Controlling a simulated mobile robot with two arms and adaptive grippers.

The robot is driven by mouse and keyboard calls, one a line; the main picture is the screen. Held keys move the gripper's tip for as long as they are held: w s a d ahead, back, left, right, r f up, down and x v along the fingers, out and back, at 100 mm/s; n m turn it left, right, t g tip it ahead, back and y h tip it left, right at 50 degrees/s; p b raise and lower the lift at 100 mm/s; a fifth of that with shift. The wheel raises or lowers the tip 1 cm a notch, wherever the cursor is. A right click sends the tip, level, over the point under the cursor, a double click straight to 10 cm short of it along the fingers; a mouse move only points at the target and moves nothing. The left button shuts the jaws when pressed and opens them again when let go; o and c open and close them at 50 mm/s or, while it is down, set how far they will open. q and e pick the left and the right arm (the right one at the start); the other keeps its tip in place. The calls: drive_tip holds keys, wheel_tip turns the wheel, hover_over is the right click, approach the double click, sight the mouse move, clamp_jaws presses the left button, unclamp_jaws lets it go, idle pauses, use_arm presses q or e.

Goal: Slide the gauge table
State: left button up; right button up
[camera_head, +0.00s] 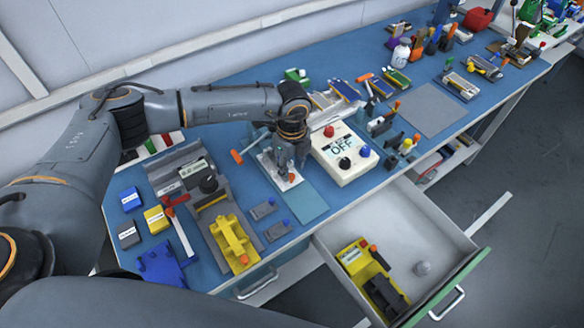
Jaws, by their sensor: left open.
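My left arm reaches in from the left, and its left gripper (289,172) points down over a small pale plate-like fixture (270,167) on the blue bench. The gripper is open, with its fingers close around a small part on the fixture. The fingers hide much of that part, and I cannot tell whether they touch it. I take this fixture to be the gauge table, but no label on it is readable. A flat teal pad (307,203) lies just in front of it. My right gripper is not in view.
A white box (343,154) marked OFF, with red, black and blue knobs, stands close right of the gripper. A yellow fixture (233,243) stands front left. An open drawer (440,222) juts out in front, holding a yellow and black device (372,280). A grey mat (428,109) lies clear.

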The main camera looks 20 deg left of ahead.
use_arm(q)
drive_tip(key=shift+f, duration=1.3)
clamp_jaws()
